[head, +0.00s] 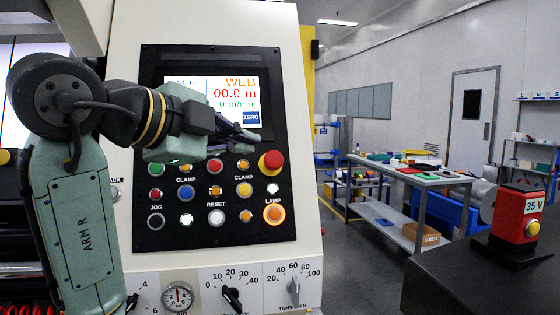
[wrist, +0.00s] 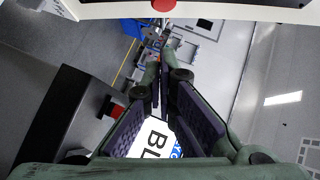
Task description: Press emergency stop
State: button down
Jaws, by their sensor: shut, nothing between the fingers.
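The emergency stop is a red mushroom button (head: 271,161) on a yellow collar, at the right side of the black control panel (head: 222,228), below the screen. My gripper (head: 252,138) is shut and empty. In the head view its fingertips appear just above and left of the red button; I cannot tell the gap in depth. In the wrist view my closed fingers (wrist: 162,68) point up the picture. A red disc (wrist: 163,5), which looks like the button, is cut off by the top edge there, beyond the fingertips.
Several coloured buttons crowd the panel below my gripper, and the orange-lit LAMP button (head: 274,212) is below the red one. A red box marked 35 V with a yellow button (head: 532,229) stands on a dark surface (head: 470,275) at right. A workbench (head: 425,180) stands behind.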

aim_at(273, 158)
jog(key=p+x, duration=0.1)
jog(key=x, duration=0.3)
jog(key=a+p+x, duration=0.1)
jog(key=p+x, duration=0.1)
jog(key=x, duration=0.2)
jog(key=w+p+x, duration=0.1)
jog(key=x, duration=0.3)
jog(key=shift+w+a+f+p, duration=0.15)
jog(key=shift+a+p, duration=0.2)
jog(key=shift+w+f, duration=0.3)
jog(key=shift+w, duration=0.1)
jog(key=shift+a, duration=0.1)
